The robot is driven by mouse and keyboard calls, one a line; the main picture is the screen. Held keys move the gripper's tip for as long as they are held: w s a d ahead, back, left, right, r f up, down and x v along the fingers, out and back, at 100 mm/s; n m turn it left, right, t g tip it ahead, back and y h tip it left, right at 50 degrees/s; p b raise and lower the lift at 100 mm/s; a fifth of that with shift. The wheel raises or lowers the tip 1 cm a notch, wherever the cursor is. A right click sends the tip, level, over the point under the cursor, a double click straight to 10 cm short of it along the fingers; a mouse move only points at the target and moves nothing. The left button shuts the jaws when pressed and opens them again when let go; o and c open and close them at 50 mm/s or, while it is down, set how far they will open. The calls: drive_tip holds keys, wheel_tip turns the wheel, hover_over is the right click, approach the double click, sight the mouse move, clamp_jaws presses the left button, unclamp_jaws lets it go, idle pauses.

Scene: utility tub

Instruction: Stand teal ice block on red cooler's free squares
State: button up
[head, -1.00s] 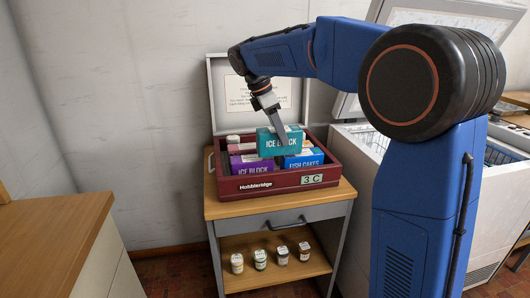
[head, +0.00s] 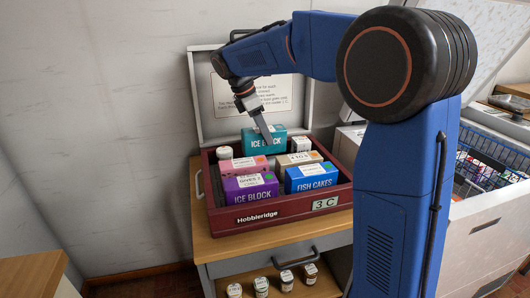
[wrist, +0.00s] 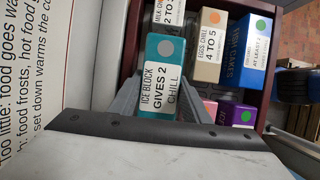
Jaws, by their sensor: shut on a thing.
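The teal ice block (head: 255,145) is upright at the back of the red cooler (head: 232,218), near its raised lid. Boxes in front hide its base, so I cannot tell whether it touches the cooler floor. My gripper (head: 265,128) is shut on it from above. In the wrist view the teal ice block (wrist: 151,102) sits between the fingers of my gripper (wrist: 160,98), its "gives 2 chill" label showing.
The lid (head: 205,95) stands open behind.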

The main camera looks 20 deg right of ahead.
sight(264, 146)
drive_tip(key=shift+f, duration=2.75)
drive_tip(key=o, duration=1.5)
drive_tip(key=shift+f, duration=0.1)
drive_tip(key=v, duration=1.2)
